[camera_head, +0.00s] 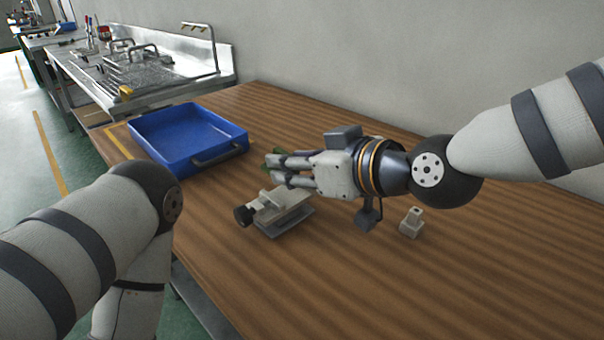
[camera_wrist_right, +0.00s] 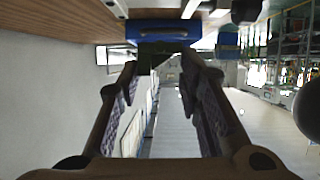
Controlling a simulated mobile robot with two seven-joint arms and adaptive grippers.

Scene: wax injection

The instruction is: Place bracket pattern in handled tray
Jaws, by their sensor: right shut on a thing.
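The blue handled tray (camera_head: 183,136) stands on the wooden table at the back left, with a dark handle on its near right side. It looks empty. My right gripper (camera_head: 272,168) is to the right of the tray, above the table, with its fingers pointing left. It is shut on a green piece, the bracket pattern (camera_head: 277,151), mostly hidden by the fingers. In the right wrist view the dark green pattern (camera_wrist_right: 156,53) shows between the fingertips, with the blue tray (camera_wrist_right: 160,29) beyond. My left forearm folds down at the left; its gripper is out of view.
A grey metal fixture with a black knob (camera_head: 279,212) stands on the table just below my right gripper. A small beige block (camera_head: 411,223) stands to its right. A metal sink bench (camera_head: 150,70) lies beyond the tray. The near table surface is clear.

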